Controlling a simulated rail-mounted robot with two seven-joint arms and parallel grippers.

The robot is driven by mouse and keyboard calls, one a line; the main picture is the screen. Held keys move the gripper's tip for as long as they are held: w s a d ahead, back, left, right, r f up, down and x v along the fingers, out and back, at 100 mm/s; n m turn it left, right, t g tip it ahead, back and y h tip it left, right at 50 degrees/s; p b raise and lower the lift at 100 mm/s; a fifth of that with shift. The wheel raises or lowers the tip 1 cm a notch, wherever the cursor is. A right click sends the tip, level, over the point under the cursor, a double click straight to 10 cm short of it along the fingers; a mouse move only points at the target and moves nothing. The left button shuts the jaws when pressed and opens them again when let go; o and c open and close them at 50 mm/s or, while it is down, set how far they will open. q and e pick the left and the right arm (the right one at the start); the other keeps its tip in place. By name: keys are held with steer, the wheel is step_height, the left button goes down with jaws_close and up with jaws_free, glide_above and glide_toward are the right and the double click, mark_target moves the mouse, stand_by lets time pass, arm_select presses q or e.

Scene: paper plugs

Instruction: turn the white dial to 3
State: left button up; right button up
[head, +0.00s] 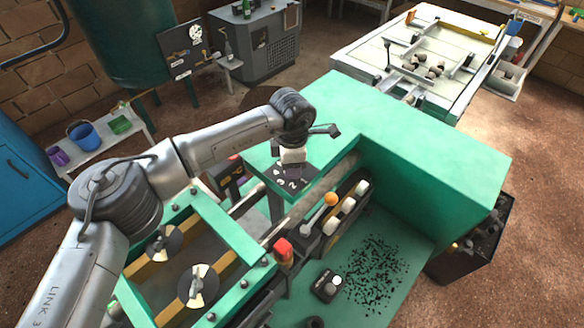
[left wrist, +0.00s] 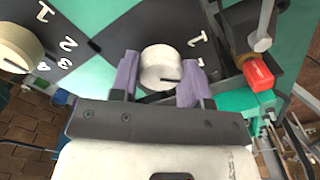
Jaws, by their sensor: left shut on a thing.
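The white dial (left wrist: 160,66) shows in the left wrist view, on a black panel with white markings. My left gripper (left wrist: 159,74) has its two purple fingers on either side of it, shut on it. A dark pointer line on the dial's face points to the right. A white 1 is visible right of the dial; its other numbers are hidden. In the head view my left gripper (head: 293,155) is over the numbered dark panel (head: 291,178), and hides the dial. My right gripper is not in view.
A cream dial (left wrist: 18,48) with numbers 1 to 4 sits on the left in the wrist view. A red block (left wrist: 258,73) is close on the right. The green machine top (head: 420,150), an orange-knobbed lever (head: 330,199) and a red-capped post (head: 283,250) are near the arm.

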arm_select(q)
steer(key=m+b, duration=0.2)
steer(key=m, duration=0.3)
steer(key=shift+m, duration=0.3)
steer(key=m, duration=0.3)
steer(key=shift+b, duration=0.3)
steer(key=shift+m, duration=0.3)
steer(key=shift+r+m, duration=0.1)
steer(key=shift+m, duration=0.2)
steer(key=o, duration=0.8)
steer(key=shift+o, duration=0.6)
